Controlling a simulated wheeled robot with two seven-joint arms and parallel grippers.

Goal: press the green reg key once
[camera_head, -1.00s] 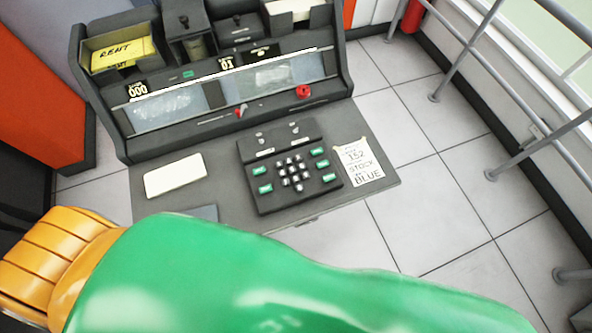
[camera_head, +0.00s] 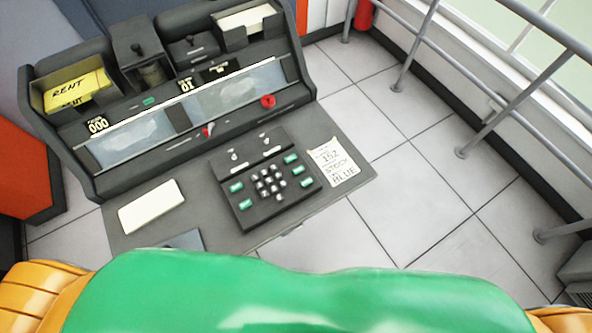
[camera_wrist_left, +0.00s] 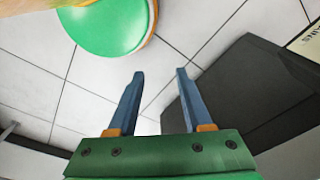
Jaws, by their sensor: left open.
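The keypad (camera_head: 266,182) is a black box on the console's desk in the head view. It has light number keys in the middle and green keys on both sides. The left side has an upper green key (camera_head: 237,187) and a lower green key (camera_head: 246,204). The right side has a top green key (camera_head: 291,158), a middle one (camera_head: 298,170) and a bottom one (camera_head: 306,182). Their labels are too small to read. My left gripper (camera_wrist_left: 160,73) shows only in its wrist view, open and empty, with floor tiles between its fingers. My right gripper is out of view.
A paper note (camera_head: 335,162) reading "152 STOCK BLUE" lies right of the keypad. A cream pad (camera_head: 151,206) lies to its left. Behind stand a yellow RENT tray (camera_head: 76,91) and a red knob (camera_head: 268,101). Grey railings (camera_head: 480,125) edge the tiled floor.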

